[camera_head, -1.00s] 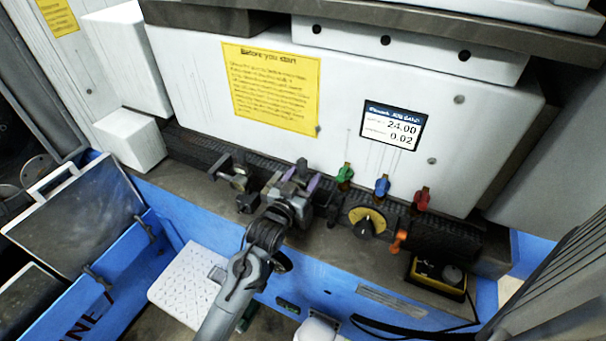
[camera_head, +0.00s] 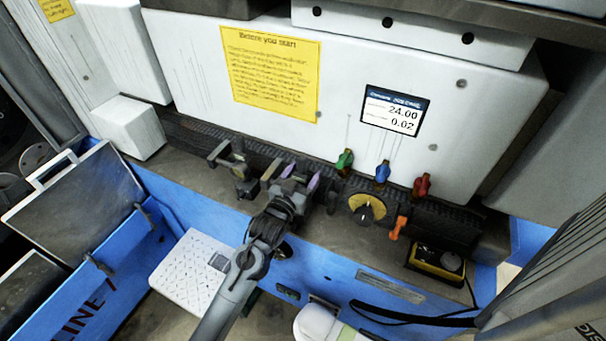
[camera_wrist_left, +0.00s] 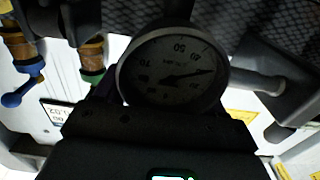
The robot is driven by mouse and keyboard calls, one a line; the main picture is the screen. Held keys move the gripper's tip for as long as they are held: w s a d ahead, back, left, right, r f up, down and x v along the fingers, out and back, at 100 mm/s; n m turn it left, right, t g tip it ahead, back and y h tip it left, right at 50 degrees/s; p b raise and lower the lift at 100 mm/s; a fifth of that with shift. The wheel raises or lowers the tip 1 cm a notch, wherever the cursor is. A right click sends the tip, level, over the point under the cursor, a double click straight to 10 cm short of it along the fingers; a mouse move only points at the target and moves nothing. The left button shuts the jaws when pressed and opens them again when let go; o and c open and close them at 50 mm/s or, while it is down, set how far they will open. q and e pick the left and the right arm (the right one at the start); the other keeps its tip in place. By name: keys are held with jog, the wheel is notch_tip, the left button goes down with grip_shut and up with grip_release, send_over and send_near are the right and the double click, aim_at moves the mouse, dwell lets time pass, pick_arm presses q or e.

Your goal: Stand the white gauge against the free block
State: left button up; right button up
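My left gripper (camera_head: 291,182) is over the dark rail along the machine front. Its arm comes up from the bottom and covers part of it. The gauge (camera_wrist_left: 173,68) has a round white dial and a dark bezel; it shows upside down in the left wrist view, directly in front of the gripper body (camera_wrist_left: 150,135). The fingertips are hidden there, so I cannot tell whether they grip it. In the head view the gauge is hidden or too small to make out. A dark block-like fitting (camera_head: 229,157) sits on the rail left of my gripper; I cannot tell which block is free.
Green (camera_head: 345,161), blue (camera_head: 382,173) and red (camera_head: 421,186) knobs, a yellow-black dial (camera_head: 366,209) and an orange lever (camera_head: 398,228) lie right of my gripper. A yellow box (camera_head: 437,262) stands further right. A white perforated tray (camera_head: 185,275) is at front left.

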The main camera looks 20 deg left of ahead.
pick_arm(q)
jog(key=shift+o, duration=1.2)
jog(key=shift+r, duration=0.1)
jog(key=shift+s, duration=0.15)
jog(key=s+f+g, duration=0.4)
jog(key=s, duration=0.9)
jog(key=s+a+f+g+y, duration=0.1)
jog(key=s+f+g, duration=0.4)
jog(key=s, duration=0.8)
jog(key=s+a+f+m+g, duration=0.1)
jog(key=s+f+g, duration=0.4)
jog(key=s, duration=0.8)
jog(key=shift+s, duration=0.25)
jog(key=shift+r+p, duration=0.15)
jog(key=shift+p, duration=0.25)
